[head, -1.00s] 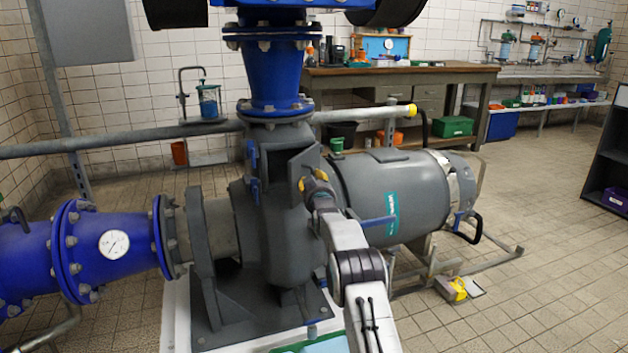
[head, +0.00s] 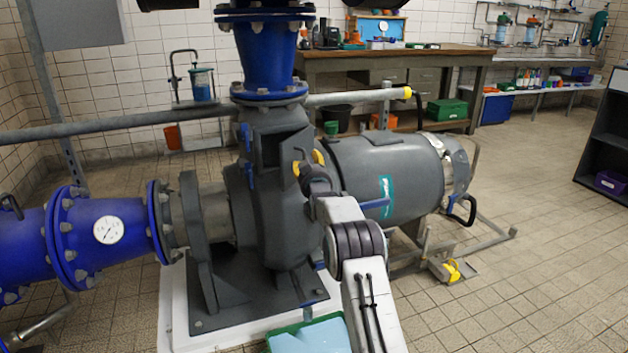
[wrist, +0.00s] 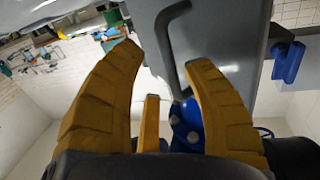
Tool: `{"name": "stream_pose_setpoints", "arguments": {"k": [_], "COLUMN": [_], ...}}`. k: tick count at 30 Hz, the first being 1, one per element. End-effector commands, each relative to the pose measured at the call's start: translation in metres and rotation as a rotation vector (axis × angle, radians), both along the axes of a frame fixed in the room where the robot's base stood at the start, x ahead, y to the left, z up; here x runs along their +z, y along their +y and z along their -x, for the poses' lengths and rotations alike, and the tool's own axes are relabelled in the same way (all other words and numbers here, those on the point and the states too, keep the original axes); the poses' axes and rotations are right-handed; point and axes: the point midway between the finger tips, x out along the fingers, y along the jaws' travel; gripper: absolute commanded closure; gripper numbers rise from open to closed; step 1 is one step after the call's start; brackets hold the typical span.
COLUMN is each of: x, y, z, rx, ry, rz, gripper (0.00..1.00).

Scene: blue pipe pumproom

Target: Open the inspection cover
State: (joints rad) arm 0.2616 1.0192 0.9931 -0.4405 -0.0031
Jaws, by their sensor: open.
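The inspection cover appears to be the flat grey plate (head: 296,150) on the side of the grey pump housing (head: 275,205). In the wrist view a grey panel (wrist: 235,45) carries a dark bent bar handle (wrist: 166,42). My gripper (head: 308,160) is beside this plate in the head view, its yellow fingers partly hidden by my wrist. In the wrist view my gripper (wrist: 163,65) is open, and the handle shows between the two fingertips. I see no finger closed on it, and whether they touch is unclear.
A grey motor (head: 390,180) lies right of the pump. Blue pipes with a gauge (head: 108,230) stand left. A green-edged tray (head: 310,335) lies in front.

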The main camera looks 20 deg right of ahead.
Motion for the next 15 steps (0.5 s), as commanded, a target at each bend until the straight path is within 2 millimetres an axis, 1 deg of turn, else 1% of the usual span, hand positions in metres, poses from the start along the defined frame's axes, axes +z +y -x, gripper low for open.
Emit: {"name": "stream_pose_setpoints", "arguments": {"k": [15], "x": [0.000], "y": [0.013], "z": [0.048], "rx": [0.001], "ry": [0.001], "rz": [0.000], "gripper": [0.55]}}
